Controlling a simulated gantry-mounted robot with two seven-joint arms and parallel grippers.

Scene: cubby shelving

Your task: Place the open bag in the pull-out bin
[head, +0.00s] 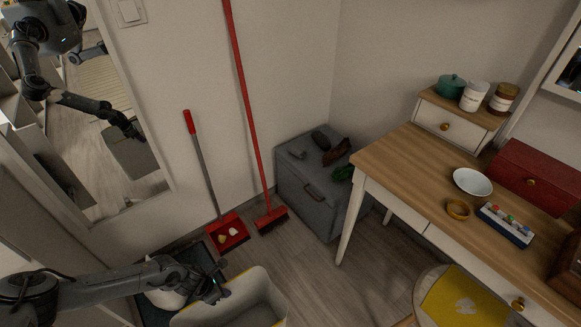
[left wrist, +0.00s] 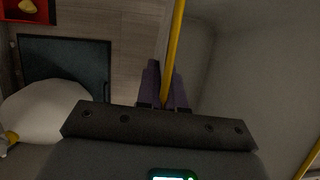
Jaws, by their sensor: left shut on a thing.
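The open bag (head: 243,290) is pale with a yellow rim. It is at the bottom of the head view, with its mouth facing up. My left gripper (head: 220,281) is at its left rim. In the left wrist view the fingers (left wrist: 165,90) are shut on the yellow rim of the bag (left wrist: 230,65), whose pale inside fills the right side. The bag's base is out of frame. To the left is a dark flat panel (left wrist: 65,62) with a rounded white thing (left wrist: 45,108) beside it. I cannot tell whether these belong to the pull-out bin. My right gripper is not in view.
A red dustpan (head: 226,233) holding small scraps and a red broom (head: 271,218) stand by the wall. A grey box (head: 318,205) sits in the corner. A wooden desk (head: 400,160) and a yellow-seated stool (head: 465,298) are at right. Floor (head: 305,262) between is clear.

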